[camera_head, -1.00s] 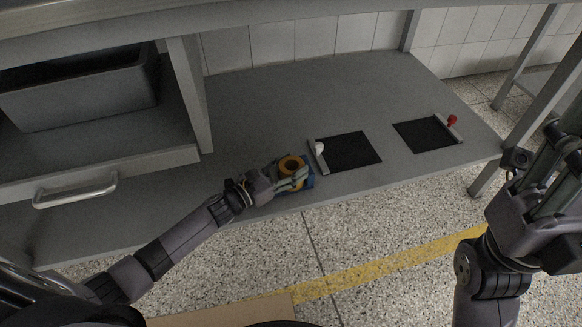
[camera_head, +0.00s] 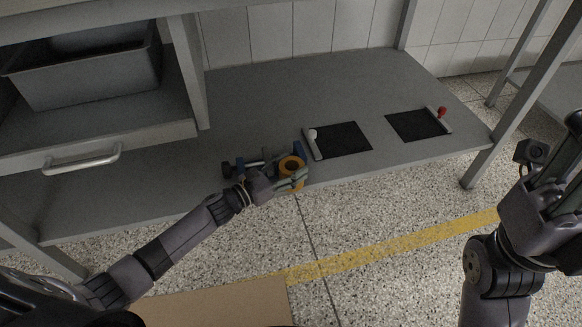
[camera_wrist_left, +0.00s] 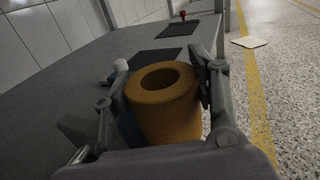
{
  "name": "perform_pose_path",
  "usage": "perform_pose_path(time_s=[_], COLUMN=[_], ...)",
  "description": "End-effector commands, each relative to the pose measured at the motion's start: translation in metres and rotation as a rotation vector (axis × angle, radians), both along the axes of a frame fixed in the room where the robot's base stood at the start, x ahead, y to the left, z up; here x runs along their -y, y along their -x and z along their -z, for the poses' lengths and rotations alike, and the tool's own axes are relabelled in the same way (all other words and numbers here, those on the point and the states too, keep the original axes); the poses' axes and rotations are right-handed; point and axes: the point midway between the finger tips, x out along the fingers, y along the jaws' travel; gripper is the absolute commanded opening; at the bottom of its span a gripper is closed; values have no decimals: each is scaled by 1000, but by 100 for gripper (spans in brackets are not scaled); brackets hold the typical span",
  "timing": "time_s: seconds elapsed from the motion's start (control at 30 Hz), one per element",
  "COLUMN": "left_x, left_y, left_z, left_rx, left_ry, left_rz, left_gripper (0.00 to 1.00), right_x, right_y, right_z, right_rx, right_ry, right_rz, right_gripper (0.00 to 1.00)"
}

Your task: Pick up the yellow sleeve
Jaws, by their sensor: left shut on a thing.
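The yellow sleeve (camera_head: 291,167) is a short, thick orange-yellow ring with a round hole through it. My left gripper (camera_head: 290,177) is shut on it near the front edge of the grey table. In the left wrist view the sleeve (camera_wrist_left: 164,106) sits between the two fingers of my left gripper (camera_wrist_left: 166,100), its hole facing up and slightly tilted. Whether its underside touches anything is hidden. My right gripper (camera_head: 562,180) is at the right edge of the head view, away from the table, empty as far as I see; its fingertips are cut off.
Two black mats (camera_head: 345,138) (camera_head: 418,125) with grey bars lie to the right, one with a white knob, one with a red knob. A grey bin (camera_head: 85,80) sits at left.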

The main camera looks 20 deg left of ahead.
Motion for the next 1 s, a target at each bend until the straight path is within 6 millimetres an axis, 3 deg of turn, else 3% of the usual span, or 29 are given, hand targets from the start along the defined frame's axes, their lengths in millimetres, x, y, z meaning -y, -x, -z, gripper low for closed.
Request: perform_pose_path(time_s=[0.1, 0.13, 0.47, 0.83, 1.0], left_x=[0, 0, 0, -2, -16], left_y=[0, 0, 0, 3, 23], left_z=[-1, -1, 0, 0, 2], left_rx=[1, 1, 1, -1, -3], left_ry=[0, 0, 0, -1, -1], left_rz=[0, 0, -1, -1, -2], left_gripper=[21, 54, 76, 77, 77], right_x=[0, 0, 0, -1, -1], right_y=[0, 0, -1, -3, -2], right_z=[0, 0, 0, 2, 2], right_rx=[-1, -1, -3, -11, -8], right_ry=[0, 0, 0, 6, 5], right_rz=[0, 0, -1, 1, 1], right_gripper=[40, 40, 40, 40, 40])
